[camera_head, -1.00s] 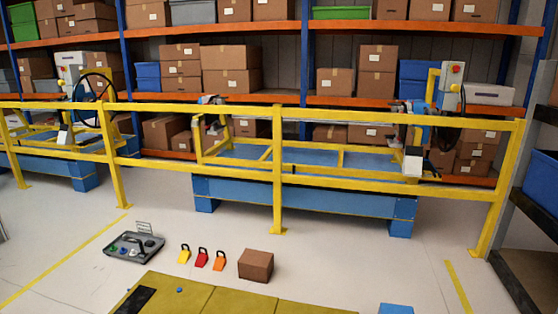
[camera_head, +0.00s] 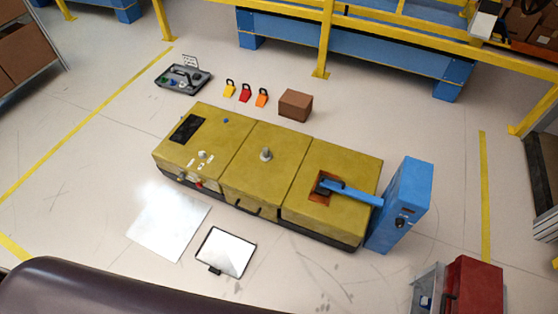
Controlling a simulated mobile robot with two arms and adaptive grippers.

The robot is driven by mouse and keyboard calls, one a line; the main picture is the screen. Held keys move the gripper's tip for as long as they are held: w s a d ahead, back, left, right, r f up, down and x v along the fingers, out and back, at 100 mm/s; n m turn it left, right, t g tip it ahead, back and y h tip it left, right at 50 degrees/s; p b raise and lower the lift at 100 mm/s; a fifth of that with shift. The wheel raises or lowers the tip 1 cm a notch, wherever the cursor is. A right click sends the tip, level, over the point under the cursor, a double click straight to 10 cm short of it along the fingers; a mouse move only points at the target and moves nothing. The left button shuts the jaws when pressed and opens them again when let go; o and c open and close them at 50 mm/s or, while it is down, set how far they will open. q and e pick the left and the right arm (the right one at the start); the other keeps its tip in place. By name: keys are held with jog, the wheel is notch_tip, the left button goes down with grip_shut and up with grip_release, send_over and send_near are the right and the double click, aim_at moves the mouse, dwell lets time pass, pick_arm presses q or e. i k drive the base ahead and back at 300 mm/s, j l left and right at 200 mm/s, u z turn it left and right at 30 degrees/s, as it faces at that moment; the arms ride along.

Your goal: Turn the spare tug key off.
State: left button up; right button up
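A long olive-yellow module (camera_head: 238,170) lies on the floor in the middle of the head view. Its left section has a black panel (camera_head: 187,129), a small blue button (camera_head: 226,121) and small controls with white labels (camera_head: 200,160). Small knobs, one with red, show on its front edge. A grey knob (camera_head: 266,154) stands on the middle section. A blue lever (camera_head: 350,192) crosses the right section towards a blue box (camera_head: 407,196) with a dark round control (camera_head: 401,222). I cannot tell which of these is the spare tug key or how it is turned. Neither gripper is in view.
Behind the module are a grey tray (camera_head: 183,79), yellow, red and orange tags (camera_head: 246,93) and a brown box (camera_head: 295,104). A framed white panel (camera_head: 226,252) and pale sheet (camera_head: 168,222) lie in front. A red box (camera_head: 474,287) stands lower right. Yellow rails (camera_head: 327,40) run behind.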

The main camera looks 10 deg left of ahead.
aim_at(183, 176)
jog(key=u, duration=1.3)
jog(key=j, duration=0.15)
jog(key=i+z, duration=0.05)
